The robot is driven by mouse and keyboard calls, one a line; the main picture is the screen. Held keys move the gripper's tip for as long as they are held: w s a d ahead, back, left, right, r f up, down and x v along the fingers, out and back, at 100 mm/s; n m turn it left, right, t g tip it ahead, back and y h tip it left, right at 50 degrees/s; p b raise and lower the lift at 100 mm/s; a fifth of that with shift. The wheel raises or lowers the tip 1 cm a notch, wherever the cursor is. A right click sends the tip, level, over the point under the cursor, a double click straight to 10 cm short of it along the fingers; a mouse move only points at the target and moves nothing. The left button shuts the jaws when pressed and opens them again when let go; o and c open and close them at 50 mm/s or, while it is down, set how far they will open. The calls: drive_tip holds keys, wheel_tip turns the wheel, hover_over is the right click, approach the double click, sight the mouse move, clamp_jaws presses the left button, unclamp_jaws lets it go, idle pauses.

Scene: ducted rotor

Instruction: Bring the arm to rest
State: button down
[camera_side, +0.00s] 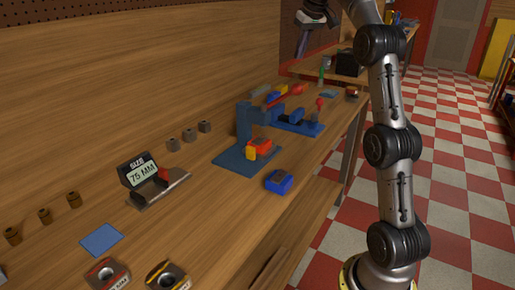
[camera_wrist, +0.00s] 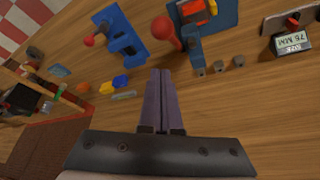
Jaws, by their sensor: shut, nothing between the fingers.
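My gripper (camera_side: 300,54) is at the top of the side view, high over the far part of the workbench, with its fingers pointing down. In the wrist view the two long purple-grey fingers of my gripper (camera_wrist: 161,72) lie side by side, shut and empty. They are clear of the bench top in the side view and touch nothing that I can see.
A red ball-ended lever (camera_wrist: 164,30) rises near the fingers' picture line. Bare wood lies between.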

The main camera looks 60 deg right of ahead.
drive_tip(key=a+r+n+t, duration=0.1)
drive_tip(key=a+r, duration=0.2)
drive_tip(key=a, duration=0.4)
drive_tip(key=a+r+n, duration=0.1)
drive_tip(key=a+r, duration=0.3)
drive_tip(key=a, duration=0.2)
drive_tip(key=s+a+f+n+t+y, duration=0.1)
drive_tip(key=s+a, duration=0.3)
drive_tip(key=a, duration=0.3)
drive_tip(key=s+a+n, duration=0.2)
drive_tip(key=s+a, duration=0.1)
drive_tip(key=a, duration=0.5)
drive_tip(key=s+a+f+n+y, duration=0.1)
drive_tip(key=s+a+f, duration=0.6)
drive_tip(key=s+f, duration=0.6)
drive_tip(key=f, duration=0.3)
drive_tip(key=s+a+f, duration=0.1)
drive_tip(key=s+f, duration=0.1)
drive_tip(key=f, duration=0.5)
drive_tip(key=shift+s+a, duration=0.15)
drive_tip(key=shift+s, duration=0.25)
